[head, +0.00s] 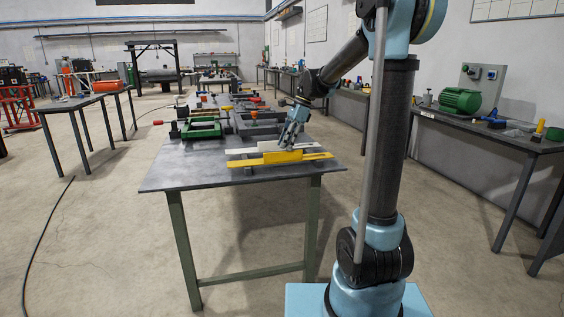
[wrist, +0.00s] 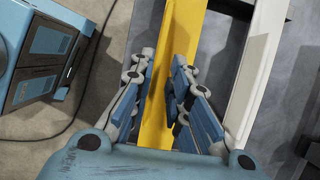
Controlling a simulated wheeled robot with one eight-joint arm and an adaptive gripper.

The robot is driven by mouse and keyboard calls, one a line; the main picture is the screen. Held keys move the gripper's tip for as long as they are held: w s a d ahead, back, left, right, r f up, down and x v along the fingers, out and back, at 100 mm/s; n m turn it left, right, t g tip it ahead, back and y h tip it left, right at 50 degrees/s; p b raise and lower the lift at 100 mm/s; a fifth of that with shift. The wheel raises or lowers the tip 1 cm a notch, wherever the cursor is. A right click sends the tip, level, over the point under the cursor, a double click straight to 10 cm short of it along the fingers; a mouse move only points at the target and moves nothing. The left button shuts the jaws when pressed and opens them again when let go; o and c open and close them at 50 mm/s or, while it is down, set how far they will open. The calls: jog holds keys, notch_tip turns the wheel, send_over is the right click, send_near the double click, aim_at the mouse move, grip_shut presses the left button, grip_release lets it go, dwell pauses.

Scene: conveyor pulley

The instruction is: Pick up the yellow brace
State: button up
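The yellow brace (head: 304,155) is a long bar with a raised middle part, lying across the near end of the grey table. In the wrist view the brace (wrist: 183,40) runs lengthwise beneath my gripper (wrist: 163,62). The two fingers are apart, with yellow showing between them, and the right finger covers part of the brace. In the head view my gripper (head: 287,143) points down just above the brace's middle. I cannot tell whether a finger touches it.
A cream bar (wrist: 257,65) lies beside the brace, on its right in the wrist view. Green and grey frames (head: 202,128) stand farther back on the table (head: 185,172). A side bench (head: 480,130) at right carries a green motor (head: 460,100).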

aim_at(283, 153)
jog(key=shift+x, duration=2.5)
jog(key=shift+d, duration=0.15)
grip_shut()
